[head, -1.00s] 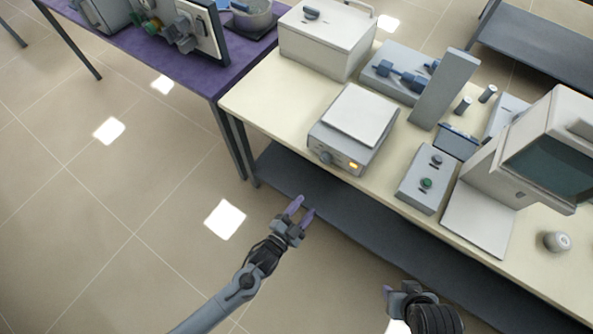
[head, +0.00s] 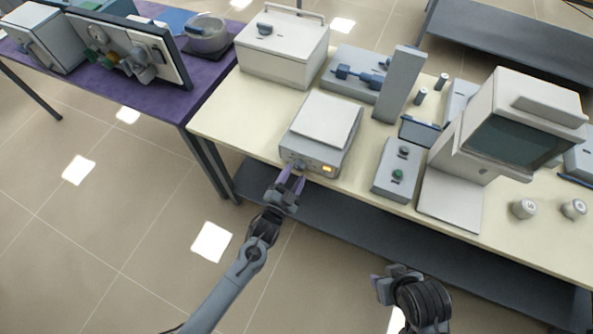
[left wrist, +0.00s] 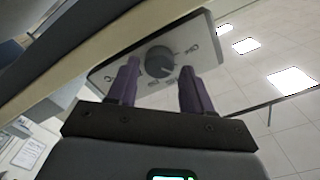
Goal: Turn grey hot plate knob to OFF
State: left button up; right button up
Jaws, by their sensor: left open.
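The grey hot plate (head: 322,122) with a white top stands at the front edge of the cream table. Its front panel has a knob (left wrist: 159,61) and a lit orange indicator (head: 328,169). My left gripper (head: 292,176) is open, with its purple fingers pointing at the knob. In the left wrist view the knob shows between and beyond the two fingertips (left wrist: 158,78), and I see no contact. In the head view the fingertips partly cover the knob. My right gripper (head: 380,282) is low at the front, off the table; its finger gap is unclear.
A control box (head: 396,170) with a green button stands right of the hot plate, beside a large device with a dark screen (head: 515,140). A white box (head: 283,48) stands behind. A dark lower shelf (head: 345,222) runs under the table.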

pick_arm(q)
jog(key=shift+x, duration=1.3)
jog(key=c, duration=0.8)
jog(key=n, duration=0.5)
jog(key=shift+d, duration=0.1)
jog(key=shift+n, duration=1.5)
